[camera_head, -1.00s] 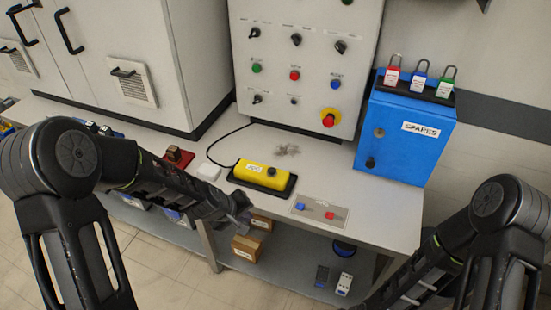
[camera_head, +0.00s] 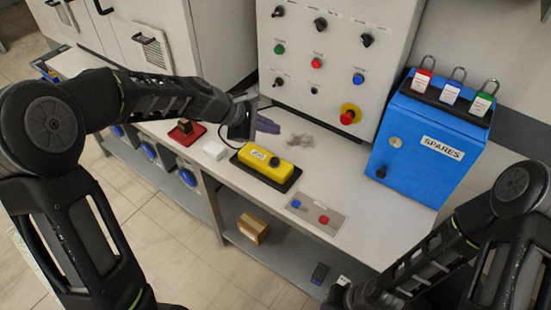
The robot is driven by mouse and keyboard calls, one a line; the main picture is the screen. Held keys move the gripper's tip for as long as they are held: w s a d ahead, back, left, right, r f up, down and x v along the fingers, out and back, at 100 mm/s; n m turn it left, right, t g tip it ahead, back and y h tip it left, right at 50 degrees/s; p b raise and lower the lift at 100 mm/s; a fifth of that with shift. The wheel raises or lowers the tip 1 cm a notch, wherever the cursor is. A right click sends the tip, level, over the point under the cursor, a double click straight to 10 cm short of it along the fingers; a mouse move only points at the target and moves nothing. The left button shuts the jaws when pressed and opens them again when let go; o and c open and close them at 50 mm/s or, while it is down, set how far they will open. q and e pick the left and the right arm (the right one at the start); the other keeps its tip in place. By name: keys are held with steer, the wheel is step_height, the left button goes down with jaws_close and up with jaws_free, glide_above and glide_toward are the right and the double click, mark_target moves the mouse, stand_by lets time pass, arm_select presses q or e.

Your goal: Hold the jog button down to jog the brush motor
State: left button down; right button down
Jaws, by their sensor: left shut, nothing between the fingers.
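My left gripper (camera_head: 272,126) is shut and empty, pointing right. In the picture it is above and behind the box, apart from the button. My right gripper (camera_head: 340,292) shows only in part at the bottom, low in front of the bench; its fingers cannot be made out.
A control panel (camera_head: 330,40) with knobs and a red stop button (camera_head: 347,117) stands behind. A blue SPARES box (camera_head: 420,150) with padlocks is at right. A plate with blue and red buttons (camera_head: 310,209) lies near the front edge.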

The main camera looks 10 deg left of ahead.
mark_target(271, 161)
arm_select(q)
steer(key=shift+f+b, duration=4.05)
steer(key=shift+f, duration=0.35)
steer(key=shift+f+b, duration=0.35)
steer(key=shift+f, duration=0.1)
steer(key=shift+f+b, duration=0.35)
steer(key=shift+f, duration=0.1)
stand_by(1.1)
stand_by(0.8)
steer(key=shift+r+p, duration=0.8)
steer(key=shift+r, duration=0.1)
